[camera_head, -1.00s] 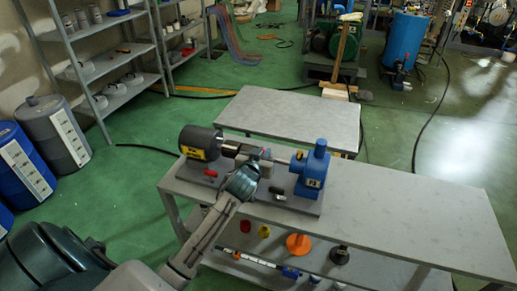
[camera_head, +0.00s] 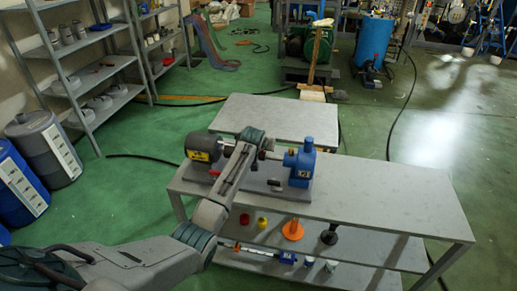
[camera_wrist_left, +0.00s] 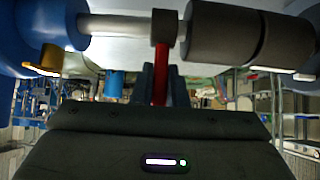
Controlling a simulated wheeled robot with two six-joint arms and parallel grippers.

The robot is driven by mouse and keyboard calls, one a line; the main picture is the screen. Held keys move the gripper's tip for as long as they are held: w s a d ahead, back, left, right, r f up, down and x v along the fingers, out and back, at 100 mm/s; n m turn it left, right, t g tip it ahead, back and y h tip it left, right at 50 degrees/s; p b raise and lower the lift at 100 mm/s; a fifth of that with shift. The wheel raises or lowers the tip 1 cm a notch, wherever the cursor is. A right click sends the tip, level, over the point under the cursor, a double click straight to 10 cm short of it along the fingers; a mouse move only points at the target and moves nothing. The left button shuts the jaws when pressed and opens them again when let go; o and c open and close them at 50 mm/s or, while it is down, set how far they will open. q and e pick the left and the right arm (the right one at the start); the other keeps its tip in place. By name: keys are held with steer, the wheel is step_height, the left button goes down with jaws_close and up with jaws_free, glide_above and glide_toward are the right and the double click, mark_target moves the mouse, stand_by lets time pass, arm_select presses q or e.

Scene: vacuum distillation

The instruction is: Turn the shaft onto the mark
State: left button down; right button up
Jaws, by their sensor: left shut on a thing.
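A grey motor (camera_head: 200,148) and a blue pump (camera_head: 300,162) stand on a grey base plate on the workbench, with the shaft between them. In the left wrist view the pale metal shaft (camera_wrist_left: 122,26) runs from the blue pump housing (camera_wrist_left: 50,22) to dark cylindrical coupling parts (camera_wrist_left: 225,32). A dark collar (camera_wrist_left: 165,24) sits around the shaft with a red bar (camera_wrist_left: 160,78) on it. My left gripper (camera_wrist_left: 160,84) is shut on the red bar. In the head view my wrist hides the collar and bar. I cannot make out the mark. My right gripper is out of view.
The workbench top (camera_head: 385,195) is clear to the right of the pump. A red piece (camera_head: 214,172) lies by the motor. The lower shelf holds an orange part (camera_head: 293,230) and other small parts. A lower table (camera_head: 280,122) stands behind.

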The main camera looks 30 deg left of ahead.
arm_select(q)
steer(key=shift+w, duration=0.1)
stand_by(0.5)
steer(key=c, duration=1.4)
jaws_free()
steer(key=shift+c, duration=0.2)
steer(key=b+v, duration=0.2)
steer(key=v, duration=0.8)
steer(key=shift+r, duration=0.4)
